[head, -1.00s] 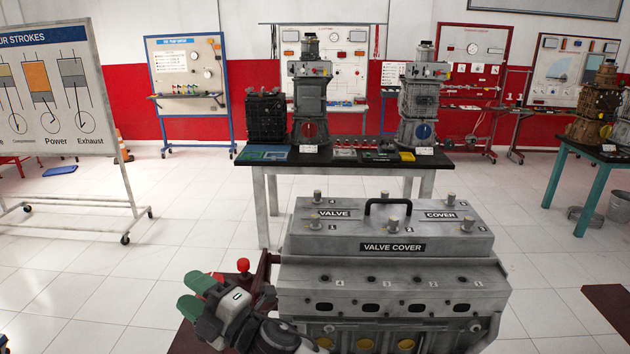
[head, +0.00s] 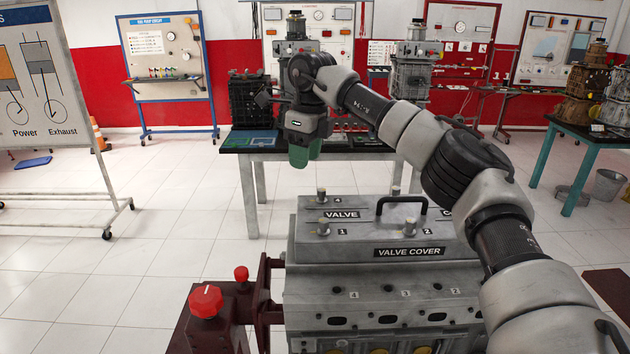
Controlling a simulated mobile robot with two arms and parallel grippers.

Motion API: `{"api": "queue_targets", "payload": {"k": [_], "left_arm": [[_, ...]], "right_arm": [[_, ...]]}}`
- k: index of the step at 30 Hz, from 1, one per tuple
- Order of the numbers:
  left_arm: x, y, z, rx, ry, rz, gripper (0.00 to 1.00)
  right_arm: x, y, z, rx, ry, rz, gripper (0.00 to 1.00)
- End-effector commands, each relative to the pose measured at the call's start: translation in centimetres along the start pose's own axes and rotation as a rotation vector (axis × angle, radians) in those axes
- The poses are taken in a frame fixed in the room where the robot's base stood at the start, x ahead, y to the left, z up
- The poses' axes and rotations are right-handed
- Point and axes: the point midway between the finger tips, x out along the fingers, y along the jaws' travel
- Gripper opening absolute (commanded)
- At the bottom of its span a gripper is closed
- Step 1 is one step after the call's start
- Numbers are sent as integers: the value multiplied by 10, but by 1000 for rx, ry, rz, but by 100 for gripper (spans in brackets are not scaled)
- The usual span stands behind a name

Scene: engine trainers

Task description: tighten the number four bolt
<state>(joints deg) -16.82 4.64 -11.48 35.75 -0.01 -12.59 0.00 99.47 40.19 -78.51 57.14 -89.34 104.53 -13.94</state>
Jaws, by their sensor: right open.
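The grey valve cover (head: 360,246) sits on the engine block (head: 385,310). The number four bolt (head: 321,194) stands upright at the cover's back left corner, beside a small label that looks like 4. Bolt one (head: 323,227) is in front of it and bolt two (head: 410,225) is to its right. My right gripper (head: 303,153), with green fingertips, points down above and slightly left of the number four bolt, apart from it. It is open and empty, though its fingers overlap in this view. My right arm hides the cover's right side. My left gripper is out of view.
A black handle (head: 401,206) rises from the cover. A dark red stand with a red knob (head: 206,301) is at the engine's left. A table (head: 252,162) with engine parts stands behind. A whiteboard (head: 40,100) is at left. The floor between is clear.

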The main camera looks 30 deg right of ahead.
Motion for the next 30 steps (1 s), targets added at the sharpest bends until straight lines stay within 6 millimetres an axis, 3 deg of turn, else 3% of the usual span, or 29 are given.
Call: {"api": "queue_targets", "payload": {"k": [1,3,6,21,30], "left_arm": [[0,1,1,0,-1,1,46],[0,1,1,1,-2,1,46],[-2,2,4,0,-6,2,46],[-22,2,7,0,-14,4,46],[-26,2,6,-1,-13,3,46]], "right_arm": [[-15,-10,-12,30,33,-26,46],[-25,-17,-24,56,68,-44,46],[-25,-22,-31,71,91,-52,46],[57,-24,-38,68,90,-49,46],[77,-25,-39,68,87,-50,46]]}}
